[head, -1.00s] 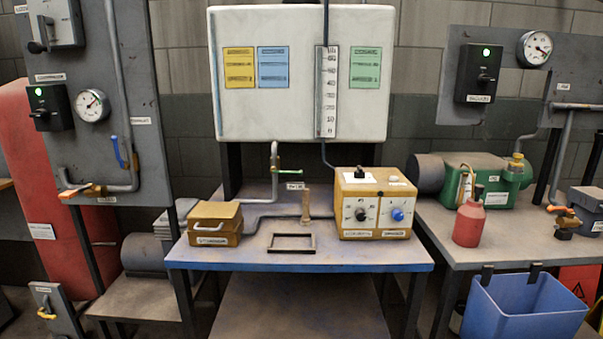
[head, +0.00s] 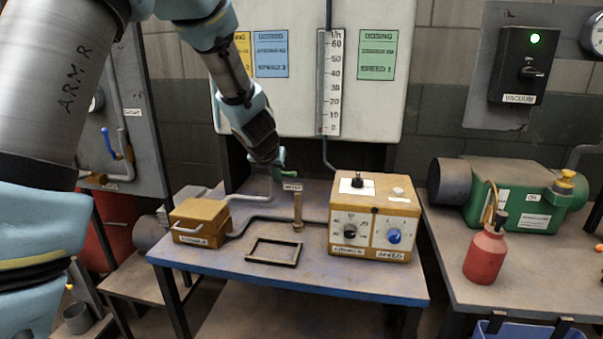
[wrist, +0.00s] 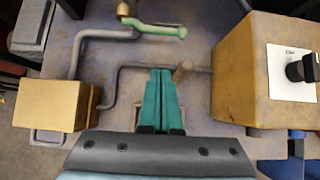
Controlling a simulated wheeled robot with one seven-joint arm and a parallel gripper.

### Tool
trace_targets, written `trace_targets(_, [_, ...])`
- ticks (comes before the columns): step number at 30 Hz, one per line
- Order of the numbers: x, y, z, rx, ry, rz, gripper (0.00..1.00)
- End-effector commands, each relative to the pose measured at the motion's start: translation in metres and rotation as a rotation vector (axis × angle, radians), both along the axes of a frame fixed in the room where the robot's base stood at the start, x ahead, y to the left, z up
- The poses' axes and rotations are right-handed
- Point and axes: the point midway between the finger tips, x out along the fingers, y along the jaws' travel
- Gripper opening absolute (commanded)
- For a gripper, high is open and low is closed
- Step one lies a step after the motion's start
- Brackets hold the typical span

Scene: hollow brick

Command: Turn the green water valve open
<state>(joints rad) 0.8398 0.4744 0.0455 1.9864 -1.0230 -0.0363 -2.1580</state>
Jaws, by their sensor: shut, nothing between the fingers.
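The green water valve handle (wrist: 160,30) is a bar lying roughly crosswise at the top of the wrist view, on a brass fitting (wrist: 126,10) of a grey pipe (wrist: 100,36). My gripper (wrist: 161,72) points toward the table with its two teal fingers pressed together and empty. In the wrist view the fingertips appear below the handle, with a visible gap between them in the picture. In the head view my gripper's dark body (head: 258,138) hangs over the valve area and partly hides it, so contact there cannot be told.
On the blue-edged table (head: 300,279) stand an ochre box with a handle (head: 200,222), a wooden post (head: 297,212), a dark frame (head: 274,251) and an ochre control box (head: 374,217). A white tank (head: 425,60) hangs behind. A red bottle (head: 485,255) stands right.

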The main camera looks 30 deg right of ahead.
Motion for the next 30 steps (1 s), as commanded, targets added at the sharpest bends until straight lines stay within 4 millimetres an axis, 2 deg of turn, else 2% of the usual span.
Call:
trace_targets(17, [0.048,-0.041,-0.076,0.001,0.004,0.001,0.00])
trace_targets(19, [0.049,-0.044,-0.058,-0.001,-0.001,-0.001,0.00])
trace_targets(21, [0.049,-0.045,-0.050,0.000,0.000,-0.002,0.00])
trace_targets(30, [0.052,-0.047,-0.035,0.000,0.001,-0.001,0.00])
